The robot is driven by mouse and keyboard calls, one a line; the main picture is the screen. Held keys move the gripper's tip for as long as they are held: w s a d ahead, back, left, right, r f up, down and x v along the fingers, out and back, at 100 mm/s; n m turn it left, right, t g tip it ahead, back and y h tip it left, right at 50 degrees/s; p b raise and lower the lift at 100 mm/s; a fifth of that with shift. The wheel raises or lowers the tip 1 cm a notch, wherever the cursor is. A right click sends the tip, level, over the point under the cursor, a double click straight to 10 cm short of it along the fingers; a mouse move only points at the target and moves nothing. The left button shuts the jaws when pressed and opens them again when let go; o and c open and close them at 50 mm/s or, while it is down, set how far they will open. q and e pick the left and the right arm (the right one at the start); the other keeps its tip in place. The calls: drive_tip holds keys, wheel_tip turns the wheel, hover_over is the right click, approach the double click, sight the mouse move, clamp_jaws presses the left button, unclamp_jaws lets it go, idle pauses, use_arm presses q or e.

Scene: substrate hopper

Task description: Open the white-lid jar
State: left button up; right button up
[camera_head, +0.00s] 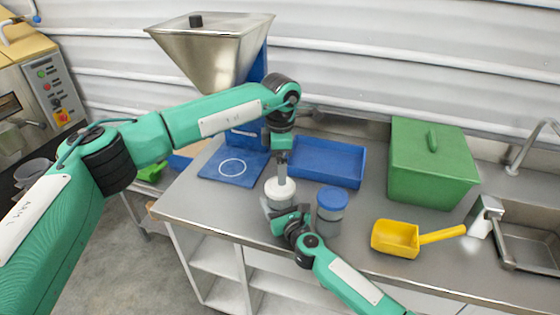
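The white-lid jar (279,189) stands on the steel counter, its white lid facing up and its body partly hidden by my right gripper. My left gripper (282,171) points straight down over the middle of the lid, its tips at the lid. They look close together, but I cannot tell whether they grip it. My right gripper (285,208) is low at the front of the jar, with fingers beside its body. Whether they press on the jar is hidden.
A blue-lid jar (332,201) stands close to the right. A yellow scoop (397,238) lies farther right. Behind are a blue tray (335,162), a blue plate with a white ring (216,178), a steel hopper (212,50) and a green lidded box (431,170). A sink (527,232) is at right.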

sight(280, 204)
use_arm(q)
drive_tip(key=m, duration=2.2)
drive_tip(key=shift+f, duration=4.05)
